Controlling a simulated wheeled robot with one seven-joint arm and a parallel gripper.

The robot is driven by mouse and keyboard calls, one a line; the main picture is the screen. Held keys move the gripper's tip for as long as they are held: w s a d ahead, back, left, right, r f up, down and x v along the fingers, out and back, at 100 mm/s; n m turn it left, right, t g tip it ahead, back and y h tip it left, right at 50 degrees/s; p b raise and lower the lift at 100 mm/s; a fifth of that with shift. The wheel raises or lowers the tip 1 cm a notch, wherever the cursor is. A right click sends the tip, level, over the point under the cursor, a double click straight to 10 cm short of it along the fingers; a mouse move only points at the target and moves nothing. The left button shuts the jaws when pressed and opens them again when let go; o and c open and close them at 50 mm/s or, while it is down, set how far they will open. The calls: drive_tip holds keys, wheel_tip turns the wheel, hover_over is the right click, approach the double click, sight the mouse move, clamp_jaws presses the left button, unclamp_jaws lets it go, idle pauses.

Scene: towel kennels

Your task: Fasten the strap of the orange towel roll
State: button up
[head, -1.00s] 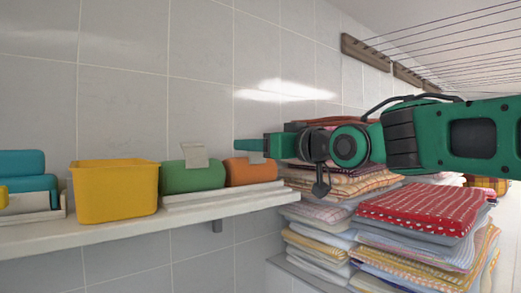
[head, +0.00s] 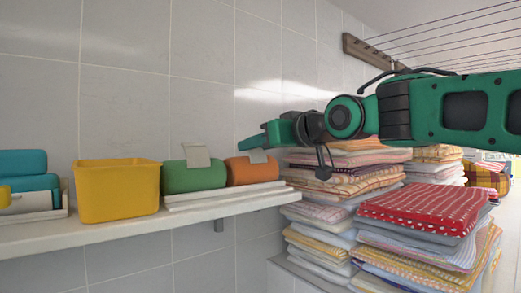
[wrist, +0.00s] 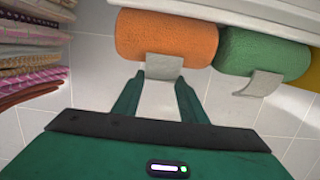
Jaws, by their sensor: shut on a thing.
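The orange towel roll (head: 250,173) lies at the right end of the wall shelf, on a white tray. Its pale grey strap (head: 259,156) has a flap standing up off the roll. In the wrist view the orange roll (wrist: 165,36) is at the top middle and the strap flap (wrist: 164,66) hangs toward me. My gripper (head: 244,146) is at the flap, its fingers pointing left and slightly down. In the wrist view my gripper (wrist: 160,77) has a fingertip at each side edge of the flap and is shut on it. The strap's far side is hidden.
A green roll (head: 194,177) with its own raised strap lies left of the orange one. Further left are a yellow bin (head: 117,190) and teal rolls (head: 27,180). Stacks of folded towels (head: 420,212) stand right, below and behind my arm.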

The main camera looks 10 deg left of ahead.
drive_tip(key=shift+w+a+f+g+h, duration=0.1)
drive_tip(key=shift+w+a+g+h, duration=0.2)
drive_tip(key=shift+g+h, duration=0.4)
drive_tip(key=shift+w+a+f+g+h, duration=0.1)
drive_tip(key=shift+w+a+g+h, duration=0.15)
drive_tip(key=shift+g+h, duration=0.4)
drive_tip(key=shift+a, duration=0.1)
drive_tip(key=o, duration=1.1)
drive_tip(key=shift+s, duration=0.1)
drive_tip(key=v, duration=1)
drive_tip(key=shift+s+d+r, duration=0.1)
drive_tip(key=shift+d+r, duration=0.1)
drive_tip(key=shift+d, duration=0.05)
